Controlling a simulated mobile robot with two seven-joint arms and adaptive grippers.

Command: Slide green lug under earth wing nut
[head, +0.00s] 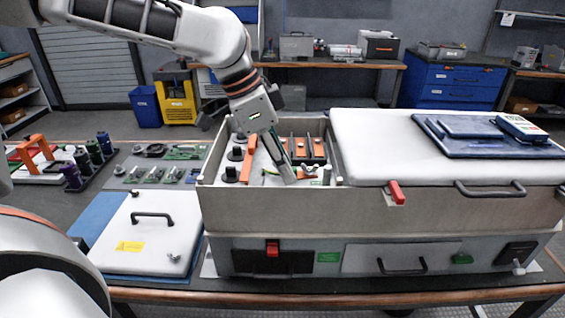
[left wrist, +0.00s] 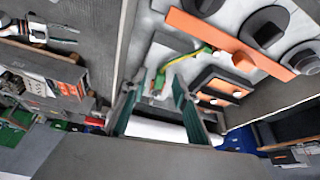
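My left gripper (head: 288,176) reaches down into the open compartment of the grey capacitor bank (head: 262,205). In the left wrist view its two green-edged fingers (left wrist: 158,108) stand apart with a gap between them. A yellow-green cable (left wrist: 188,55) runs toward the gap; a small green piece at its end (left wrist: 157,82), seemingly the lug, shows between the fingers and does not look gripped. In the head view a bit of yellow-green shows beside the fingers (head: 269,172). I cannot make out the earth wing nut; the gripper hides part of that area. My right gripper is not in view.
Orange bars (head: 246,167) and black round terminals (head: 231,174) fill the compartment's left side. Compartment walls surround the gripper. A white cover (head: 380,145) closes the bank's right side. A removed white panel (head: 146,235) lies left of the bank.

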